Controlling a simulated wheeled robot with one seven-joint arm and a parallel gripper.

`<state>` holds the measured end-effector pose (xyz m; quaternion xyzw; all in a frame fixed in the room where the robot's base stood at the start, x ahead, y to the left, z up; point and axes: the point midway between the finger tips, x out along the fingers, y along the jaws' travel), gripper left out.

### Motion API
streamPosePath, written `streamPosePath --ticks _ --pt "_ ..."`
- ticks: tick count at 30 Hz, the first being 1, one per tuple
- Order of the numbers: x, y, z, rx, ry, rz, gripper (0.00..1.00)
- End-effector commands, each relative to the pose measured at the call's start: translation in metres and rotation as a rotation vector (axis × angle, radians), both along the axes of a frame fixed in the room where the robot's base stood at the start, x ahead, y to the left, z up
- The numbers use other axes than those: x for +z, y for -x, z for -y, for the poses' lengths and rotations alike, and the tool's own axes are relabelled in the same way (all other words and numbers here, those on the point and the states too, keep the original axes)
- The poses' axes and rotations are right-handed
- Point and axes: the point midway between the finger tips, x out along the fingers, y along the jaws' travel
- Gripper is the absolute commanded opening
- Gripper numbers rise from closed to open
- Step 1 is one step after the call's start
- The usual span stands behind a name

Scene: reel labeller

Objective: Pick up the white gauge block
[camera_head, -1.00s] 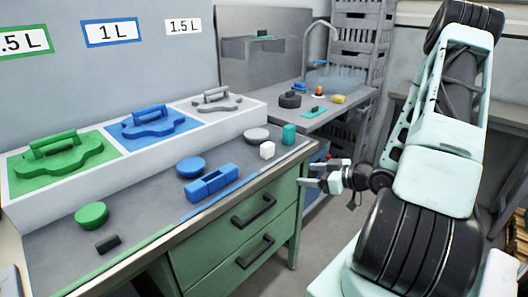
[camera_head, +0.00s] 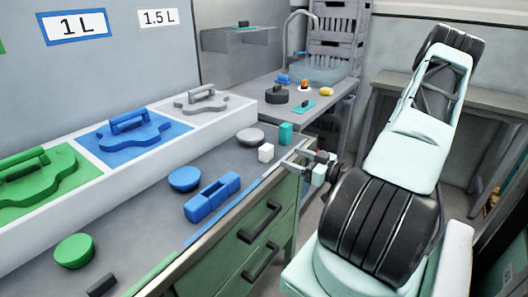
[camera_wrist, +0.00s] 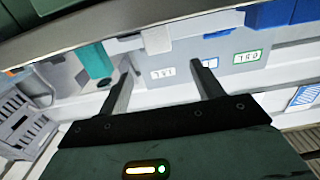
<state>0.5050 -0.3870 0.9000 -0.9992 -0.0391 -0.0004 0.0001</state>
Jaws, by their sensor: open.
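The white gauge block (camera_head: 266,152) is a small pale cube standing on the grey bench top near its front edge, beside a teal block (camera_head: 286,133). My gripper (camera_head: 294,161) is open at the bench's front edge, just right of the white block, with its fingers pointing left toward it. There is a gap between the fingertips and the block. In the wrist view the fingers of my gripper (camera_wrist: 161,66) are spread and empty. The white block (camera_wrist: 156,40) shows beyond and between them, and the teal block (camera_wrist: 95,60) is by the left finger.
A blue block with a recess (camera_head: 212,197), a blue disc (camera_head: 185,179), a grey disc (camera_head: 250,136) and a green disc (camera_head: 74,251) lie on the bench. A white raised rack (camera_head: 150,148) with handled lids runs behind. A second table (camera_head: 325,98) with small items stands beyond.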

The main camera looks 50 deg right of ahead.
Motion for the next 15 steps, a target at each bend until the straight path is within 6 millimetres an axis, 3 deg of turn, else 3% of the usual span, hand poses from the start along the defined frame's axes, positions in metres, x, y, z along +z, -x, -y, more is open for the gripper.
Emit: streamPosePath --ticks 9,15 --pt "0.002 -0.062 -0.005 0.002 0.0 0.001 0.66" --pt "0.0 -0.077 -0.006 0.001 0.0 -0.001 0.66"
